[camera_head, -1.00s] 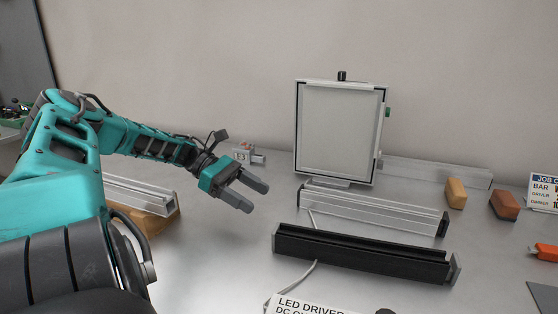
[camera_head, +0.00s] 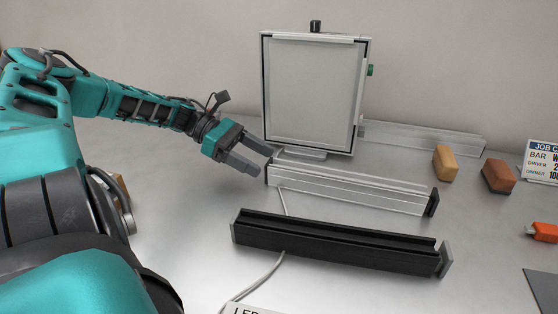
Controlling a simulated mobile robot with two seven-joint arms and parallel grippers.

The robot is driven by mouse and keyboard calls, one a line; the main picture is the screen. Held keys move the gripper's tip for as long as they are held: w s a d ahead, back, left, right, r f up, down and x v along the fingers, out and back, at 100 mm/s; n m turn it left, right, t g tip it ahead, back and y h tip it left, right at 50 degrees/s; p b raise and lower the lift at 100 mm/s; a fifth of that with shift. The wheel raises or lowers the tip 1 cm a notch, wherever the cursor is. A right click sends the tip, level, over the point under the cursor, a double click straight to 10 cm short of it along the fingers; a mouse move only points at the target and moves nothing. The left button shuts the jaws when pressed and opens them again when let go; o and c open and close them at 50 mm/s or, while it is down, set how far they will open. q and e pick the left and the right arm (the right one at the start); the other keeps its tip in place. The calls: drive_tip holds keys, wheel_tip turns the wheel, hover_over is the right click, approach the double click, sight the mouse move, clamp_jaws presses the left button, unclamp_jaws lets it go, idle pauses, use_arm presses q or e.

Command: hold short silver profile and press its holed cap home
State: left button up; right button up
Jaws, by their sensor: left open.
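A short silver profile (camera_head: 345,184) lies on the bench in front of the upright lightbox frame. A dark cap (camera_head: 433,203) is at its right end, and its left end also looks dark. I cannot make out a hole in either end, nor whether a cap sits fully home. My left gripper (camera_head: 262,162) is open and empty, with its fingertips at the profile's left end; I cannot tell whether they touch it. My right gripper is not in view.
A black profile (camera_head: 335,243) with grey end caps lies in front. The lightbox frame (camera_head: 312,95) stands behind, with another silver profile (camera_head: 425,138) at the back. Yellow (camera_head: 446,163) and red-brown (camera_head: 498,176) blocks and an orange item (camera_head: 543,232) are at right. A cable runs along the bench.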

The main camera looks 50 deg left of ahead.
sight(283, 172)
use_arm(q)
drive_tip(key=b+x, duration=0.1)
drive_tip(key=x, duration=0.1)
drive_tip(key=b+x, duration=0.1)
drive_tip(key=x, duration=0.2)
drive_tip(key=shift+f+b, duration=0.3)
drive_tip(key=shift+f, duration=0.05)
drive_tip(key=shift+w+d+f+b, duration=0.15)
drive_tip(key=shift+w+d+b, duration=0.2)
drive_tip(key=shift+d+b, duration=0.15)
drive_tip(key=shift+w+d, duration=0.15)
drive_tip(key=shift+d, duration=0.15)
drive_tip(key=c, duration=1.2)
drive_tip(key=o, duration=0.9)
drive_tip(key=shift+o, duration=0.5)
drive_tip(key=shift+c, duration=0.3)
